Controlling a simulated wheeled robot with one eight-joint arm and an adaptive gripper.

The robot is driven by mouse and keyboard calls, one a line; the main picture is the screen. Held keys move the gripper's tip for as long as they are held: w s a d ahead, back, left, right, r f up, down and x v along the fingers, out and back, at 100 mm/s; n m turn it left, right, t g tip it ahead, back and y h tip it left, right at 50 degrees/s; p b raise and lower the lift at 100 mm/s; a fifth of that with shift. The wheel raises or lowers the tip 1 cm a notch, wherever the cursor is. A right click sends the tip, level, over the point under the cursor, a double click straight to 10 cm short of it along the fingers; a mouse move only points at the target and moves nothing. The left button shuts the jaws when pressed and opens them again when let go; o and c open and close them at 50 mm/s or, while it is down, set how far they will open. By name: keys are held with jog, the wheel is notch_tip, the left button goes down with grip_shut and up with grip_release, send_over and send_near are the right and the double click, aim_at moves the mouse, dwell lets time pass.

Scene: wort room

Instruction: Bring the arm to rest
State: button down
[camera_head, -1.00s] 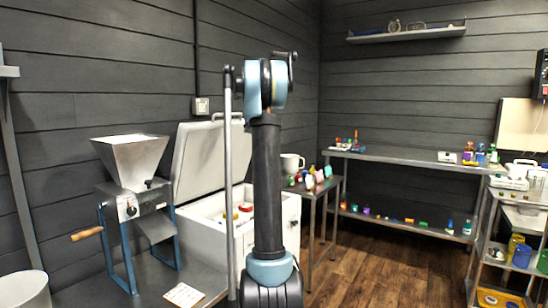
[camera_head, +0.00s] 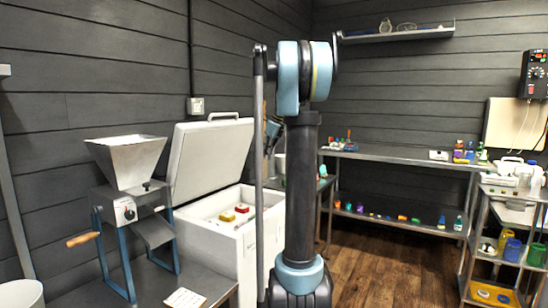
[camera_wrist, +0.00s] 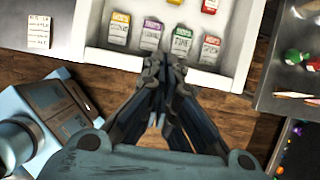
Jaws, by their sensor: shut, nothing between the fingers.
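My arm (camera_head: 301,190) stands upright in the middle of the head view, bent at a blue-grey joint near the top. Part of a further blue-grey link shows behind it; the gripper itself cannot be made out there. In the wrist view my gripper (camera_wrist: 164,66) is shut and empty, its dark fingers together. It points toward the near edge of the open white chest (camera_wrist: 228,80). Several labelled packets lie inside the chest, among them one with a purple band (camera_wrist: 151,35) and one with a green band (camera_wrist: 181,41). The gripper's height above them is hard to tell.
The chest (camera_head: 247,252) has its lid (camera_head: 208,155) raised. A mill with a metal hopper (camera_head: 126,163) stands on the left bench. A long table (camera_head: 405,156) and a wall shelf (camera_head: 398,35) are at the back. Wooden floor (camera_head: 380,265) is clear at centre right.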

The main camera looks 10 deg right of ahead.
jog(key=s+a+f+n+h, duration=0.1)
jog(key=s+a+f+n, duration=0.15)
jog(key=s+n, duration=0.4)
jog(key=s+a+f+n, duration=0.1)
jog(key=s+f+n, duration=0.25)
jog(key=s, duration=0.65)
jog(key=s+a+f+n+h, duration=0.15)
jog(key=s+f+n, duration=0.25)
jog(key=s, duration=0.5)
jog(key=s+f+n+g, duration=0.1)
jog(key=s+f+n, duration=1.2)
jog(key=s+f, duration=0.4)
jog(key=shift+s+a+f+h, duration=0.25)
jog(key=shift+s+f+h, duration=0.15)
jog(key=shift+s, duration=0.45)
